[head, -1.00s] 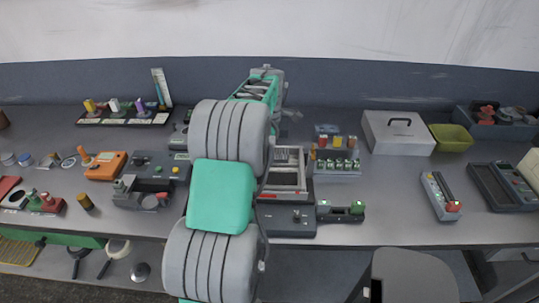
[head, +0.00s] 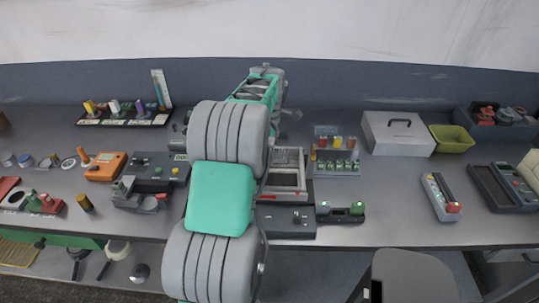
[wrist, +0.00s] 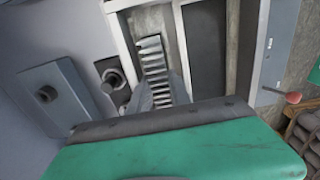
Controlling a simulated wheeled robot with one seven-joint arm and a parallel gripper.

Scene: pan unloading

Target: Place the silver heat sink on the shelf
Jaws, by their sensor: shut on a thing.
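The silver heat sink (wrist: 155,67), a finned metal block, shows in the wrist view inside a light-framed compartment of a tray. My gripper (wrist: 160,92) is shut on its near end, one finger on each side. Whether the heat sink touches the compartment floor cannot be told. In the head view my arm hides the gripper and the heat sink; the framed tray (head: 287,186) shows partly beside the arm. I cannot tell which surface is the shelf.
A grey device (head: 288,222) sits in front of the tray. A small rack with coloured parts (head: 337,165) stands just right. A grey box with a handle (head: 398,133) and a yellow-green bin (head: 452,138) are further right. Bare bench lies between the rack and a light bar (head: 440,196).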

